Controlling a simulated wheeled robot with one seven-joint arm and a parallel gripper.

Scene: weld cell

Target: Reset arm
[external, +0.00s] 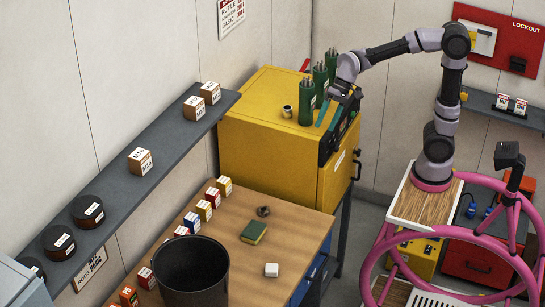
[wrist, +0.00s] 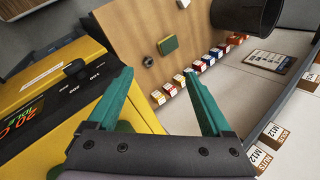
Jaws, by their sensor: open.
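My gripper (external: 333,118) is at the front right edge of the yellow cabinet (external: 262,115), at the end of my raised, bent arm. In the wrist view its two teal fingers (wrist: 159,76) are spread wide. Nothing is between them. The yellow cabinet (wrist: 40,88) lies behind the left finger there, and the wooden bench (wrist: 125,35) shows beyond the fingertips. I cannot tell how far the gripper is from the cabinet.
The bench holds a black bin (external: 190,270), a green-yellow block (external: 253,232), a white block (external: 271,269) and several small boxes (external: 204,210). A wall shelf (external: 115,174) holds more boxes.

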